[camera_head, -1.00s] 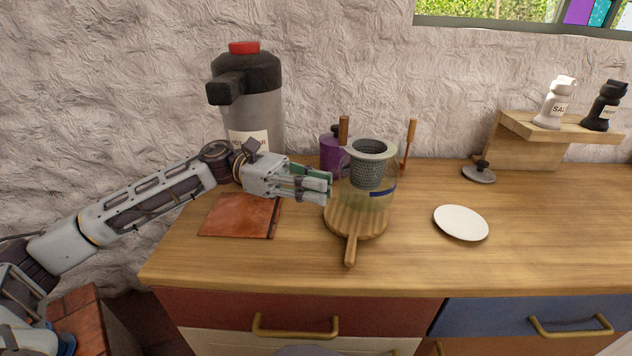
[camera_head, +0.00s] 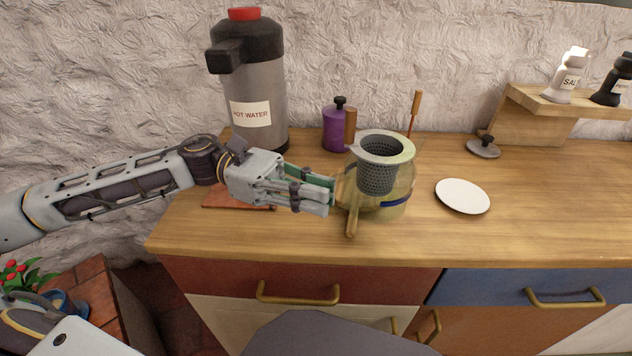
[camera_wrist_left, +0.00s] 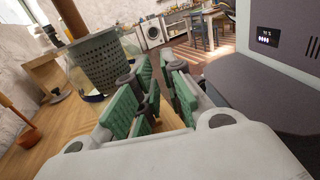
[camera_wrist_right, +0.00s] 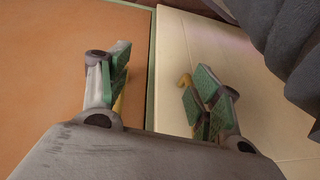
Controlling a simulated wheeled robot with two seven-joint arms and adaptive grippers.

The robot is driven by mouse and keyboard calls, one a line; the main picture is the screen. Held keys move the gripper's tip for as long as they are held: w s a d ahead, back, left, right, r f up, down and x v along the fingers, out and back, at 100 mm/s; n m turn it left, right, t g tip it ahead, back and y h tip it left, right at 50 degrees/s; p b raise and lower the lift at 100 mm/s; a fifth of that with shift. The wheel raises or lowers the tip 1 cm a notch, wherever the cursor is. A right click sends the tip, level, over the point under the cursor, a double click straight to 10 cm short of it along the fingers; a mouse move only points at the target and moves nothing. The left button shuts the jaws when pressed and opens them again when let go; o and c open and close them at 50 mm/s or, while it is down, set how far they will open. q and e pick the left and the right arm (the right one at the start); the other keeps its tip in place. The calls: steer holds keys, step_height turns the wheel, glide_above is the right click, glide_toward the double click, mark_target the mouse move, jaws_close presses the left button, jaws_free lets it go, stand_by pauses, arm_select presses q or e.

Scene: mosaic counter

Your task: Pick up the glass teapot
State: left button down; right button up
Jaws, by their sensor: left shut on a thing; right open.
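The glass teapot (camera_head: 406,187) has clear walls, a blue band and a grey mesh strainer (camera_head: 376,178) with an upright wooden handle in its top. My left gripper (camera_head: 331,196) is at its left side, shut on it; the exact grip on the glass is hard to see. The left wrist view shows the strainer (camera_wrist_left: 100,62) beyond my left fingers (camera_wrist_left: 155,98). My right gripper (camera_wrist_right: 160,95) is open and empty before the drawer fronts.
A hot water dispenser (camera_head: 258,90) and a purple canister (camera_head: 336,128) stand behind. A reddish square tile (camera_head: 222,198) lies under my left wrist. A white plate (camera_head: 462,196), a grey lid (camera_head: 484,148) and a shelf (camera_head: 535,104) with shakers are right. The right counter is mostly clear.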

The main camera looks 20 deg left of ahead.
arm_select(q)
steer(key=s+d, duration=0.1)
steer(key=s, duration=0.4)
steer(key=shift+s+d+p, duration=0.4)
steer(key=shift+p, duration=0.05)
arm_select(e)
steer(key=shift+w+v, duration=0.25)
steer(key=shift+v, duration=0.8)
steer(key=shift+d+g, duration=0.1)
steer(key=shift+g, duration=0.2)
